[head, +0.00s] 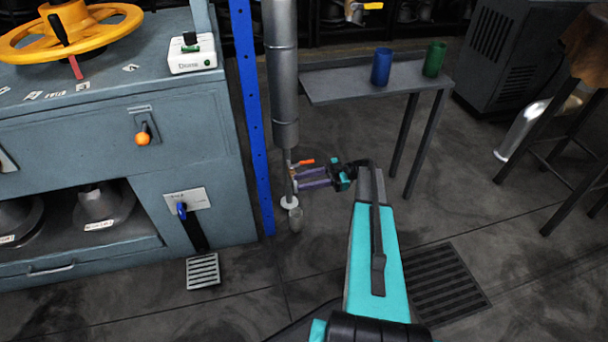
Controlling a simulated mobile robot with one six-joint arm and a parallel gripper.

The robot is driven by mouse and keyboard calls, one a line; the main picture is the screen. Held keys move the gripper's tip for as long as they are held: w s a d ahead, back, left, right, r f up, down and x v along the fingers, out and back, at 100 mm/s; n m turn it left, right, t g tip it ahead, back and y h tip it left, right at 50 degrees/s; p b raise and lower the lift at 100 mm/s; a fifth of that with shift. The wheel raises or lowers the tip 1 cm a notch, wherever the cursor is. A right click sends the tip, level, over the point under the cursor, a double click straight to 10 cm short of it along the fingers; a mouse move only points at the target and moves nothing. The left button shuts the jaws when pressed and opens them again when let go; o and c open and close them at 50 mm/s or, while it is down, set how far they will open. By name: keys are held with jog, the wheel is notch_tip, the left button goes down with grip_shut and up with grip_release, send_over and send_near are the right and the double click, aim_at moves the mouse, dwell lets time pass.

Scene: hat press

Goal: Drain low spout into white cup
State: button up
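A thick grey vertical pipe (280,75) narrows at its lower end to a thin stem. A small orange lever (304,161) sticks out to the right of the stem, at the low spout. A white disc (289,203) is at the foot of the stem. A small pale grey-white cup (296,219) shows just below and right of the disc; whether it is directly under the outlet is unclear. My gripper (298,181) reaches left to the stem, just below the lever. Its two purple fingers are spread apart. I cannot tell whether they touch the stem.
A blue cup (381,67) and a green cup (434,59) stand on a grey side table (350,84). A yellow-handled valve (371,6) is at the top. A blue post (250,120) and grey-blue machine (70,130) stand left of the pipe.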

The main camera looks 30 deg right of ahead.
jog(key=shift+s+a+r+p, duration=0.1)
jog(key=shift+s+a+p, duration=0.1)
jog(key=shift+s+p, duration=0.35)
jog(key=shift+s+a+r+p, duration=0.15)
jog(key=shift+s+p, duration=0.2)
jog(key=shift+p, duration=0.25)
jog(key=shift+f, duration=0.1)
